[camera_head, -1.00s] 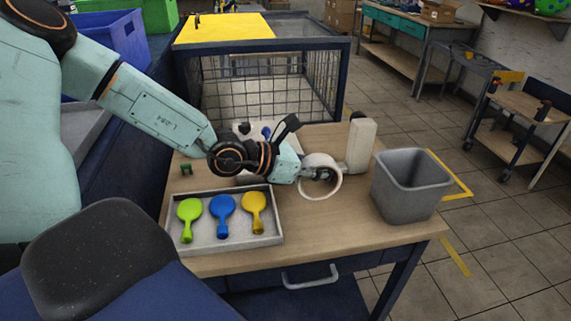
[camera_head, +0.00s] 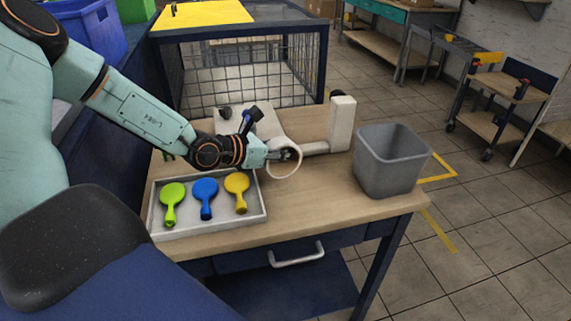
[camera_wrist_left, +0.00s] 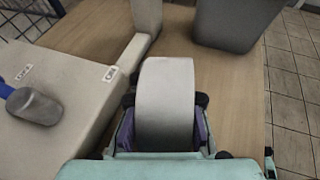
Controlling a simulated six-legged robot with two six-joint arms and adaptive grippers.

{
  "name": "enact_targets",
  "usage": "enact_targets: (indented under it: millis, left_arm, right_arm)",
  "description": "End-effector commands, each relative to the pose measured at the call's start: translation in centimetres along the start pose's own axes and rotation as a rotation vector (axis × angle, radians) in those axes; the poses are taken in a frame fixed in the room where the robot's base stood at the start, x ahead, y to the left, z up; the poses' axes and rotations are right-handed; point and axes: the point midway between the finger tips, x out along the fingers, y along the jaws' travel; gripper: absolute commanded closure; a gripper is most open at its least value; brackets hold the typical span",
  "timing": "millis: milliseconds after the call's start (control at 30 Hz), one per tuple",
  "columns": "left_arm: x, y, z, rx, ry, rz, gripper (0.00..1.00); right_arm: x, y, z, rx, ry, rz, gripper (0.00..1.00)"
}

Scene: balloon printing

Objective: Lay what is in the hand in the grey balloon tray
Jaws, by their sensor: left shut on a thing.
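My left gripper (camera_head: 284,155) is shut on a white ring (camera_head: 297,166), broad-banded like a tape roll. In the left wrist view the ring (camera_wrist_left: 165,100) stands on edge between the gripper's dark fingers, with purple parts on both sides. The ring is above or close to the wooden table; the gap cannot be told. The grey balloon tray (camera_head: 252,217) lies left of the ring at the table's front, holding a green (camera_head: 173,192), a blue (camera_head: 206,188) and a yellow balloon (camera_head: 237,183) side by side. My right gripper is not in view.
A white device with an upright post (camera_head: 341,123) stands behind the ring; its flat base (camera_wrist_left: 60,95) shows in the left wrist view. A grey bin (camera_head: 390,165) stands at the table's right. A wire cage (camera_head: 240,65) is behind. Bare wood (camera_head: 300,205) lies right of the tray.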

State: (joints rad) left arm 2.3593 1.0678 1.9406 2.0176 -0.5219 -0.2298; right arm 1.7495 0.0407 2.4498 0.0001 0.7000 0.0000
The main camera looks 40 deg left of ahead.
Motion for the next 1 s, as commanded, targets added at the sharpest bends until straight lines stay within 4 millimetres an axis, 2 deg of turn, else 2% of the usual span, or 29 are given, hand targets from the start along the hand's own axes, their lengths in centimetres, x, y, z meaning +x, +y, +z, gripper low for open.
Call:
enact_targets:
  millis: [233,633,667,1000]
  left_arm:
    - [1.3,0.0,-3.2,0.002,0.003,-0.001,1.00]
    - [1.4,0.0,-3.5,-0.001,0.000,0.000,1.00]
    - [1.4,0.0,-3.4,-0.001,0.000,0.000,0.83]
    - [1.4,0.0,-3.4,-0.001,0.000,0.000,0.54]
  right_arm:
    - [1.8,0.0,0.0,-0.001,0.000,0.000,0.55]
    - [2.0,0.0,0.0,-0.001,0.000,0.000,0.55]
    - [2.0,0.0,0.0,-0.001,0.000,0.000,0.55]
    - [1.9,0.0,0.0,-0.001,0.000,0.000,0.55]
